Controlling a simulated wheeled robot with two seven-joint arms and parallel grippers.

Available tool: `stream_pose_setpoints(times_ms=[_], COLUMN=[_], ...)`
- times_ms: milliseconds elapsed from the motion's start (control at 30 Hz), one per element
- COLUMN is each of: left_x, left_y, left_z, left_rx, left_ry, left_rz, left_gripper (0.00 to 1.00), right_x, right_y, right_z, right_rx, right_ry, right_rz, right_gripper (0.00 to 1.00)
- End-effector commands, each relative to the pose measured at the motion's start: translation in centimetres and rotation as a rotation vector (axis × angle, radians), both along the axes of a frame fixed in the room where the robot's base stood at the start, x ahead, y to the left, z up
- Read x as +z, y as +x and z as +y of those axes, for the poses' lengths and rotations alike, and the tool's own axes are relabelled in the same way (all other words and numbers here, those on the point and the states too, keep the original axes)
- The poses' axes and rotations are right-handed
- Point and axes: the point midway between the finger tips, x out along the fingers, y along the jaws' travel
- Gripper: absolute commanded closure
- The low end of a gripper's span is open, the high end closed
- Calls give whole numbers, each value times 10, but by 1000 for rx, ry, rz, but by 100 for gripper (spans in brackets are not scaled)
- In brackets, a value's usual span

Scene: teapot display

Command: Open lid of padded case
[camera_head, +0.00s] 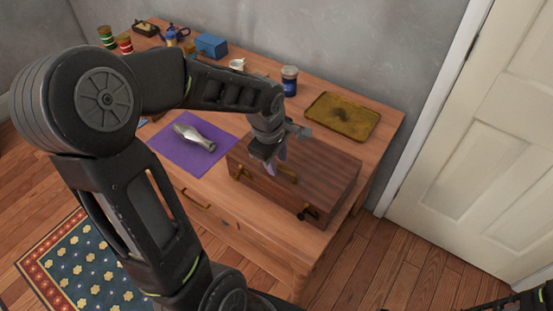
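The padded case (325,172) is a brown, striped box on the right part of the wooden table. Its lid looks shut. A brass-coloured handle and a latch show on its front side. My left gripper (277,158) points down over the left part of the case, close to the lid's front edge and the handle. Its fingers are small and partly hidden by its own body, so I cannot tell whether they are apart or touch the case. My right gripper does not show clearly; only a dark piece of my arm is at the bottom right corner.
A silver vase (195,137) lies on a purple mat (177,153) left of the case. Behind stand a dark blue jar (289,80), a yellow-brown tray (341,117) and a blue box (211,46). A white door (490,150) is at the right.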

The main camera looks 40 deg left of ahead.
Motion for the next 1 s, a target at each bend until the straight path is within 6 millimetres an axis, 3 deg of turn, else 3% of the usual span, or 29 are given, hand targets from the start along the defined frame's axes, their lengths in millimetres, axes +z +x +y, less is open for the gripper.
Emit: stream_pose_setpoints(times_ms=[167,567,1000], left_x=[0,0,0], left_y=[0,0,0], left_z=[0,0,0], left_rx=[0,0,0], left_ry=[0,0,0], left_rz=[0,0,0], left_gripper=[68,100,100], right_x=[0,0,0], right_y=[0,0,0], right_z=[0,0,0], right_rx=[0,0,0], right_ry=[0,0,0], right_rz=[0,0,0], right_gripper=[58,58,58])
